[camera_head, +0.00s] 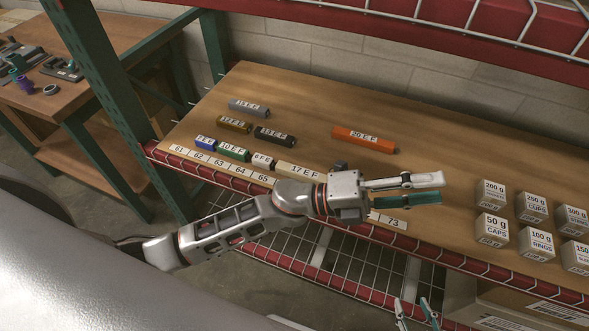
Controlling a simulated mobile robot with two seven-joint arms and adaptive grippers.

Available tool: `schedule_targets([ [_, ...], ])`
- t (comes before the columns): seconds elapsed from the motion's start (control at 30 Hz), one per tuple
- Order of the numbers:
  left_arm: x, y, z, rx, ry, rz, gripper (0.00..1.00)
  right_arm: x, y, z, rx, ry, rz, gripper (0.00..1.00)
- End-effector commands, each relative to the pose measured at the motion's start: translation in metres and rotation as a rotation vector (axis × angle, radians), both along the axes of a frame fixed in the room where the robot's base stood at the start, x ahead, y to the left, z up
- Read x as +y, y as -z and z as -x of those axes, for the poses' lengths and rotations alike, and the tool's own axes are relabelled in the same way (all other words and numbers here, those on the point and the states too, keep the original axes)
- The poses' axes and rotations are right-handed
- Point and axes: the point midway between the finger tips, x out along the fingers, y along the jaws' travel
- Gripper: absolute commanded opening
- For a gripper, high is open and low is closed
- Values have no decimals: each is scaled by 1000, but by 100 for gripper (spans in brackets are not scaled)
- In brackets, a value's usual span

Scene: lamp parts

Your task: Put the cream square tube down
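The cream square tube (292,169), marked 17, lies on the wooden shelf near the front edge. It is at the right end of a row of labelled tubes, behind the strip of numbered tags. My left forearm passes in front of its right end. My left gripper (442,188) is to the right of the tube and apart from it, above the shelf. Its two fingers are parallel with an empty gap between them. My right gripper (411,300) shows only its fingertips at the bottom edge, spread apart with nothing seen between them.
Other tubes lie nearby: blue (204,144), green (234,153), small pale (263,161), black (273,135), brown (234,123), grey (249,106) and orange (363,140). Several white boxes (491,193) stand at right. A red front rail (460,257) edges the shelf.

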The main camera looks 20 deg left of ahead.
Motion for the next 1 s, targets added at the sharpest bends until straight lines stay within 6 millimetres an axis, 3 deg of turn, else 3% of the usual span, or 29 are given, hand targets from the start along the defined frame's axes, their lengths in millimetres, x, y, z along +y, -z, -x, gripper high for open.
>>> schedule_targets([
  [0.17,70,54,-40,484,-280,204,37,0,0,0,0,0,0,37],
  [0.27,119,106,-46,754,-435,303,37,0,0,0,0,0,0,37],
  [0.4,190,194,-24,1125,-650,426,37,0,0,0,1,0,0,37],
  [0.5,231,248,8,1337,-777,492,37,0,0,0,1,0,0,37],
  [0.6,261,289,44,1500,-879,541,37,0,1,0,1,0,0,37],
  [0.7,283,317,75,1621,-955,578,37,0,1,1,2,0,1,37],
  [0.8,295,333,95,1691,-1001,598,37,0,1,1,2,0,1,37],
  [1.0,299,339,103,1720,-1017,608,37,0,1,1,2,0,1,37],
])
